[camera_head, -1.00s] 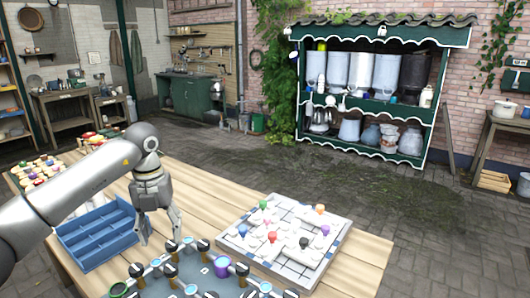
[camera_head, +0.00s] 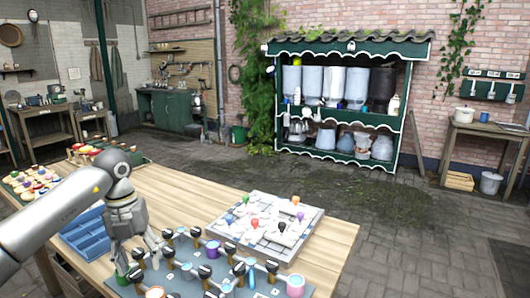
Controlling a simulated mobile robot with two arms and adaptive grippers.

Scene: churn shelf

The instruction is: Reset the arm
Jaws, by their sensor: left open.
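My left arm comes in from the left, and its gripper (camera_head: 138,256) points down over the wooden table. Its fingers are apart, and I see nothing held between them. The fingertips are at the left end of a dark board (camera_head: 185,288) with black-knobbed pegs and coloured cups. I cannot tell whether they touch it. A blue compartment tray (camera_head: 84,236) lies just left of the gripper, partly hidden by my arm. My right gripper is not in view.
A white tiled board (camera_head: 262,226) with coloured pegs lies on the wooden table (camera_head: 335,240). Food-like pieces (camera_head: 38,180) sit at the far left end. Across the paved floor stands a green shelf (camera_head: 338,122) with metal containers. The floor between is clear.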

